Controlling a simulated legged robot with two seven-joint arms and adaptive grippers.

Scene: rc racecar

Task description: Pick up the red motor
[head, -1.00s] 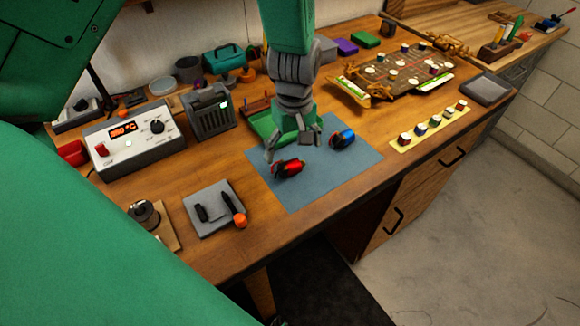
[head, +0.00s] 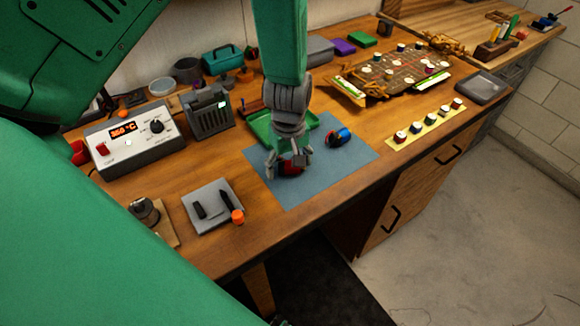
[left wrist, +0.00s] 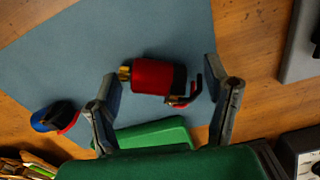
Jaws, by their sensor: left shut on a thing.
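The red motor (head: 291,170) lies on the blue-grey mat (head: 290,197) on the workbench. My left gripper (head: 288,169) is down over it and partly hides it in the head view. In the left wrist view the red motor (left wrist: 151,76), with a black end, a brass-coloured end and a dark, red-edged wire, lies between the two fingers of my left gripper (left wrist: 163,86). The fingers are shut on it end to end. The motor still appears to rest on the mat. My right gripper is not in view.
A blue motor (head: 339,137) lies on the mat to the right. A green tray (head: 262,130) stands behind the gripper. A grey pad (head: 205,222) with small tools is at the left front, and a yellow strip (head: 430,127) with small pots is at the right.

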